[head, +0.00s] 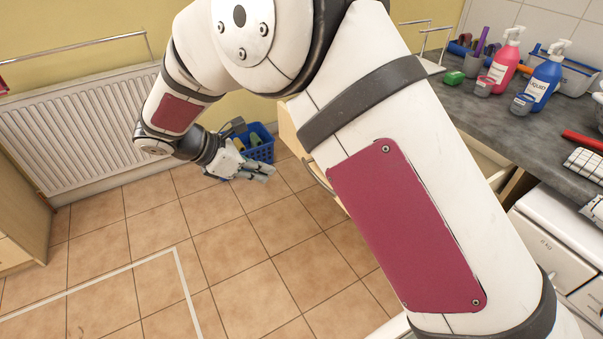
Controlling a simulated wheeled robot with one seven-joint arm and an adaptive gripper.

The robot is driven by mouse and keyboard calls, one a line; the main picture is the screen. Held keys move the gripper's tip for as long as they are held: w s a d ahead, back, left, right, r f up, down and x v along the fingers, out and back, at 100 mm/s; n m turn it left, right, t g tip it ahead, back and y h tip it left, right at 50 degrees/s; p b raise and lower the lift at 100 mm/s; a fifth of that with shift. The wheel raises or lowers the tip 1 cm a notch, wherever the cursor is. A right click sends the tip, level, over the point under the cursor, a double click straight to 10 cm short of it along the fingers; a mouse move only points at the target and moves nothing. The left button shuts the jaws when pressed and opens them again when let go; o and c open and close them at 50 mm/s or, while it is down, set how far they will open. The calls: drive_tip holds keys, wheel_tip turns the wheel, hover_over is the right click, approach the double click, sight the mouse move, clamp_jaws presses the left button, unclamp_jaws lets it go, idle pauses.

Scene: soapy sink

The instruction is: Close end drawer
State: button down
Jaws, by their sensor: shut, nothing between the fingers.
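The end drawer shows a strip of its pale wooden front (291,130) just left of my arm, standing out from the counter, with a bar handle low on it. My arm hides most of it, so how far it is open cannot be told. A pale inner surface (486,160) shows under the counter right of my arm; whether it belongs to the same drawer is unclear. My gripper (268,172) is shut and empty, above the floor left of the drawer front, apparently apart from it.
A blue basket (262,152) with items stands on the floor behind my gripper. A white radiator (80,130) lines the back wall. The counter (480,108) holds a pink bottle (505,60) and a blue bottle (544,80). Tiled floor (235,240) at centre left is clear.

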drive_tip(key=w+r+x, duration=0.1)
drive_tip(key=x, duration=1.2)
drive_tip(key=shift+d+r, duration=0.15)
drive_tip(key=shift+d, duration=0.2)
drive_tip(key=shift+d, duration=0.1)
drive_tip(key=w+d+b, duration=0.1)
drive_tip(key=w+d, duration=0.6)
drive_tip(key=d, duration=0.3)
drive_tip(key=w+d+b, duration=0.2)
drive_tip(key=w+d, duration=0.5)
drive_tip(key=d, duration=0.4)
drive_tip(key=w+d+b, duration=0.2)
drive_tip(key=w+d, duration=0.6)
drive_tip(key=d, duration=0.3)
drive_tip(key=shift+d, duration=0.2)
drive_tip(key=shift+w+d, duration=0.25)
drive_tip(key=shift+d, duration=0.05)
drive_tip(key=shift+d+r, duration=0.1)
drive_tip(key=shift+d, duration=0.05)
